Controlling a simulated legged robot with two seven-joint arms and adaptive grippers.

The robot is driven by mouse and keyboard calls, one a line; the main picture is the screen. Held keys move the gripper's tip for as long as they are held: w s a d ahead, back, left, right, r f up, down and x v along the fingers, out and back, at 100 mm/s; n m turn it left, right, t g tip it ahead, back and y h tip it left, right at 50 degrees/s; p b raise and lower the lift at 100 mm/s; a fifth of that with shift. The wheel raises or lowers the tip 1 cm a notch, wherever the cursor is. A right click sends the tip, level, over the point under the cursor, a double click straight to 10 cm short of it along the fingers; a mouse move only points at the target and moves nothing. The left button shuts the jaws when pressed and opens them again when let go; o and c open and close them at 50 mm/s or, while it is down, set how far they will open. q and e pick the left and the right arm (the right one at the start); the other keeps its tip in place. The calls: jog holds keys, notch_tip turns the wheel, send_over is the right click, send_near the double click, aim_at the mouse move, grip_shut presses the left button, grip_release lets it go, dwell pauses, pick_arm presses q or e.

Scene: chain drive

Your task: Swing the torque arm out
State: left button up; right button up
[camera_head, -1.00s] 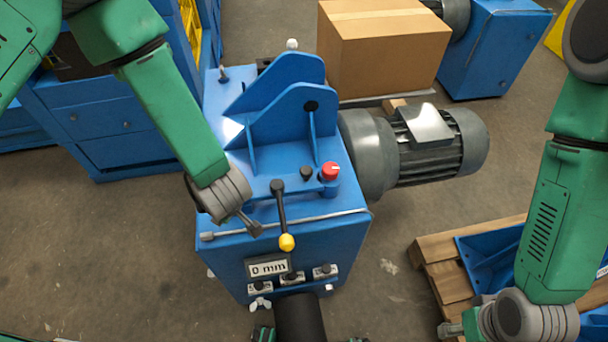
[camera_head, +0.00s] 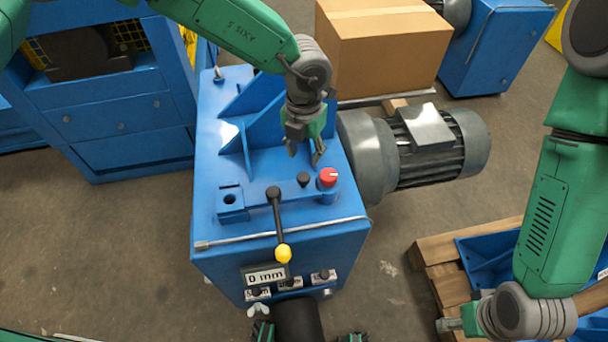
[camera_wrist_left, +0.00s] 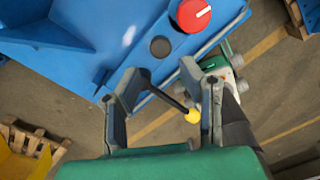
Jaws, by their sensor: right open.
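A black lever with a yellow knob (camera_head: 283,254) stands at the front of the blue machine top (camera_head: 215,180); it also shows in the left wrist view (camera_wrist_left: 192,116). I cannot tell whether this lever is the torque arm. A thin grey rod (camera_head: 290,232) lies along the machine's front edge. My left gripper (camera_head: 305,155) is open and empty, above the machine top behind the red knob (camera_head: 328,177). In the left wrist view its fingers (camera_wrist_left: 165,95) are apart, with the lever seen beyond them. My right gripper (camera_head: 450,326) is open at the lower right, away from the machine.
A grey motor (camera_head: 435,150) sticks out on the machine's right. A cardboard box (camera_head: 380,50) stands behind it. A pallet (camera_head: 440,265) with blue parts lies at the right. A blue cabinet (camera_head: 120,125) stands at the left. The floor at front left is clear.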

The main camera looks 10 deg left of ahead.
aim_at(304, 175)
pick_arm(q)
notch_tip(304, 175, down, 9)
jog(key=shift+b, duration=0.35)
grip_shut()
